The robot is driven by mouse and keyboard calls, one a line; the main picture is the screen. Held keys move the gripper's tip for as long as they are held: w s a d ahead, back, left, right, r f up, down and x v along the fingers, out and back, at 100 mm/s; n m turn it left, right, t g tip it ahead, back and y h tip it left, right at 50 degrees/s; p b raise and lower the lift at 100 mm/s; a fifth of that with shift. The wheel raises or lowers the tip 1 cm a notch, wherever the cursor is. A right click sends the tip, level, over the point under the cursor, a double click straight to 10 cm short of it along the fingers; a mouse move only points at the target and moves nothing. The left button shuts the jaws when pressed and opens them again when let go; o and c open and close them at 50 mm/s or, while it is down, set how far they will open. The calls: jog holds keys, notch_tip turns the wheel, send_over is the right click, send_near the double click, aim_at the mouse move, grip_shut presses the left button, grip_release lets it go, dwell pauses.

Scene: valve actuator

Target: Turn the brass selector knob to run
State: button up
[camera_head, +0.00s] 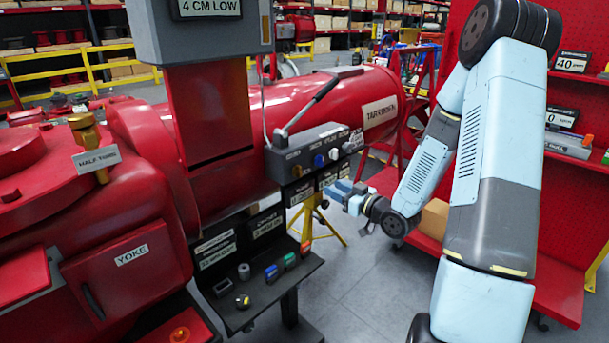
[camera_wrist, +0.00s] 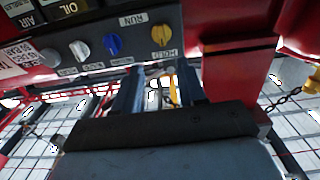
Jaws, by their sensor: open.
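The brass selector knob (camera_wrist: 161,34) is on the face of a dark grey control box, in the upper middle of the wrist view. A RUN label (camera_wrist: 133,19) is above and left of it, and a HOLD label (camera_wrist: 177,55) is close below. Which way the knob points is unclear. In the head view the brass knob (camera_head: 297,171) is at the left end of the box (camera_head: 318,140). My gripper (camera_head: 345,190) is open, to the right of and below the box in the head view, apart from the knob. In the wrist view its fingers (camera_wrist: 160,82) are spread, with nothing held between them.
A blue knob (camera_wrist: 113,44) and a white knob (camera_wrist: 80,50) sit beside the brass one. A lever (camera_head: 312,103) rises from the box top. A black shelf (camera_head: 262,292) with small coloured items stands below. A yellow stand (camera_head: 312,217) is behind. Red shelving (camera_head: 560,220) is right.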

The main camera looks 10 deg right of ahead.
aim_at(301, 172)
jog(key=x, duration=1.3)
jog(key=shift+w+a+r, duration=0.15)
jog(key=shift+w+a, duration=0.15)
jog(key=shift+c, duration=0.3)
grip_shut()
